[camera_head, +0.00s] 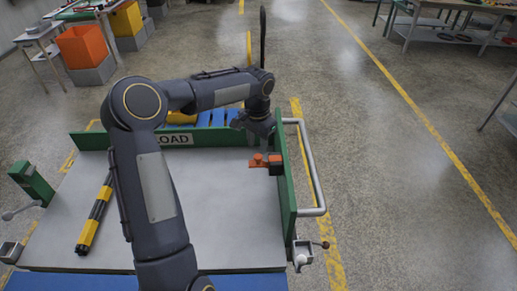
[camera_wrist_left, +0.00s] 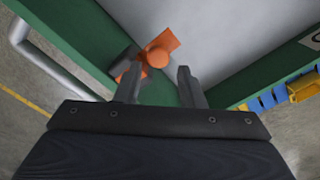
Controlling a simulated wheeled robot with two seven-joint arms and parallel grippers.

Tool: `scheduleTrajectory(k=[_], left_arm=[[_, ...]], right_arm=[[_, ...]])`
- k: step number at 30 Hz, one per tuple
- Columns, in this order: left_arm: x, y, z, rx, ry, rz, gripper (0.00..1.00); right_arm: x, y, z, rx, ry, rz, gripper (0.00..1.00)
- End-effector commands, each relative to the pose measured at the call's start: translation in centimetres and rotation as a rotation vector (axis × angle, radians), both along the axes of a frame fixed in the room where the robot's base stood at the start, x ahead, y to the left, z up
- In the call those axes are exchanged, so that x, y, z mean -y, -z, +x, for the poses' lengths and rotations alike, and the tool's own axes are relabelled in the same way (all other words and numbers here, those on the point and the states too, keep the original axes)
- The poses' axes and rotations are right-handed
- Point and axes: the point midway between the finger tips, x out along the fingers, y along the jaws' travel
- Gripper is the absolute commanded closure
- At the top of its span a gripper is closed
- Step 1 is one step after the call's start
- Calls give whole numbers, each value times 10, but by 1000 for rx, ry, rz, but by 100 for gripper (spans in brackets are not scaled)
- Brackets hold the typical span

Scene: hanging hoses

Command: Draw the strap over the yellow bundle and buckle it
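A long yellow-and-black banded bundle (camera_head: 95,213) lies on the grey bed (camera_head: 240,215) at the left, partly beside my arm. An orange piece with a round knob (camera_head: 258,160) sits at a dark block (camera_head: 275,165) on the right green wall; the orange piece also shows in the left wrist view (camera_wrist_left: 158,54). I cannot make out a strap across the bundle. My left gripper (camera_head: 262,138) is above and behind the orange piece. In the wrist view its fingers (camera_wrist_left: 160,82) are apart, with nothing between them; the orange piece is beyond the tips. My right gripper is not in view.
Green walls (camera_head: 283,185) edge the bed, with a grey rail (camera_head: 310,165) outside right. A green post (camera_head: 32,182) with a lever stands left. Blue slats (camera_head: 218,116) and a yellow object (camera_head: 182,117) are beyond the far wall. The bed's middle right is clear.

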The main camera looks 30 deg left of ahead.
Motion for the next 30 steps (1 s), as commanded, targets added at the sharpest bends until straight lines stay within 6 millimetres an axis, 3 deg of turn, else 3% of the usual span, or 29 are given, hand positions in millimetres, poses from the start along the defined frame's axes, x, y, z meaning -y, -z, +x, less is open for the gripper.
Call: scheduleTrajectory(k=[9,19,27,30], left_arm=[[1,40,0,0,0,-2,64],[1,45,0,1,0,-1,64],[1,44,0,2,0,-1,100],[1,44,0,2,0,-1,100]], right_arm=[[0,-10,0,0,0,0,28],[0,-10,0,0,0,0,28],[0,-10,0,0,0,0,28],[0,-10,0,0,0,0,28]])
